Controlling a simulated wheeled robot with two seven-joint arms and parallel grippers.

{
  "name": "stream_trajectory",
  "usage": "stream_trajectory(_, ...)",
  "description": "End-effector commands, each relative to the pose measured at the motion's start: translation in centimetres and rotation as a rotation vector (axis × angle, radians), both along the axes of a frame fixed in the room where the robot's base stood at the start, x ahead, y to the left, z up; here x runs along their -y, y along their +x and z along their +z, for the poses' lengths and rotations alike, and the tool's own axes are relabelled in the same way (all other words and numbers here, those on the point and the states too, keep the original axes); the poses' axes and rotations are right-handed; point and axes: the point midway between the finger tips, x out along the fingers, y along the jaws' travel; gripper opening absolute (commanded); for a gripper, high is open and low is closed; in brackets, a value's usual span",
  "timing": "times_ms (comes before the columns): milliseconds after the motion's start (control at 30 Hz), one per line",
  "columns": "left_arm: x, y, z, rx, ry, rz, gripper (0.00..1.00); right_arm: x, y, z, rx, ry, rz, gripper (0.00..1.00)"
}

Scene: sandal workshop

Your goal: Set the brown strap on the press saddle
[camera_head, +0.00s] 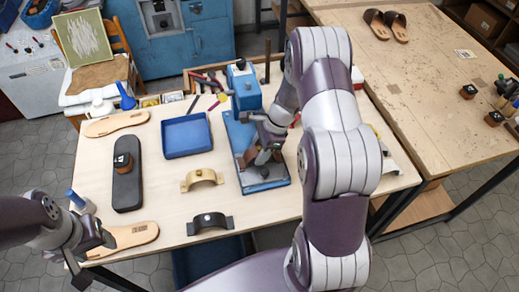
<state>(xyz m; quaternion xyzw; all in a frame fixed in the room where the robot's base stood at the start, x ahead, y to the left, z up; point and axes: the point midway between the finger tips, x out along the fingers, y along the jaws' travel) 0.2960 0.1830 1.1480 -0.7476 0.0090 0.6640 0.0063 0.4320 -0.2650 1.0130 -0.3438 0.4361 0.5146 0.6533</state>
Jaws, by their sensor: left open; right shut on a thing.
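The brown strap (246,158) is at my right gripper (262,154), over the blue press (265,183). My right gripper is shut on the strap. The saddle is largely hidden by the gripper and strap, so I cannot tell whether the strap touches it. The blue press head (243,86) stands behind, at the back of the base. My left gripper (88,256) is open and empty at the front left corner of the table, near a tan sole (134,237).
A tan strap (203,177) and a black strap (210,222) lie left of the press. A blue tray (187,136), a dark sole (128,190) and another tan sole (116,122) lie further left. My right arm hides the table's right part.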

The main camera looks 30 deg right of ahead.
Motion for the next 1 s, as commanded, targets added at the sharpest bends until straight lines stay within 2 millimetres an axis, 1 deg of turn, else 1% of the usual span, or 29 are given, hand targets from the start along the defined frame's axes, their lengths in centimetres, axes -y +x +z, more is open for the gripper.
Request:
stream_trajectory(467, 0.00, 0.00, -0.34, 0.000, 0.000, 0.000, 0.58, 0.00, 0.00, -0.54, 0.000, 0.000, 0.000, 0.17)
stream_trajectory(500, 0.00, 0.00, -0.32, 0.000, 0.000, 0.000, 0.58, 0.00, 0.01, -0.52, 0.000, 0.000, 0.000, 0.52)
stream_trajectory(567, 0.00, 0.00, -0.30, 0.000, 0.000, 0.000, 0.58, 0.00, 0.00, -0.50, 0.000, 0.000, 0.000, 0.72)
stream_trajectory(600, 0.00, 0.00, -0.30, 0.000, 0.000, 0.000, 0.58, 0.00, 0.00, -0.50, 0.000, 0.000, 0.000, 0.76)
stream_trajectory(767, 0.00, 0.00, -0.30, 0.000, 0.000, 0.000, 0.58, 0.00, -0.01, -0.50, 0.000, 0.000, 0.000, 0.76)
stream_trajectory(800, 0.00, 0.00, -0.30, 0.000, 0.000, 0.000, 0.58, -0.01, -0.02, -0.51, 0.000, 0.000, 0.000, 0.88)
stream_trajectory(833, 0.00, 0.00, -0.30, 0.000, 0.000, 0.000, 0.58, -0.01, -0.02, -0.51, -0.001, 0.000, 0.000, 0.93)
stream_trajectory(900, 0.00, 0.00, -0.30, 0.000, 0.000, 0.000, 0.58, -0.03, -0.06, -0.53, -0.002, 0.001, 0.001, 0.96)
stream_trajectory(1000, 0.00, 0.00, -0.30, 0.000, 0.000, 0.000, 0.58, -0.06, -0.15, -0.56, -0.005, 0.002, 0.001, 0.96)
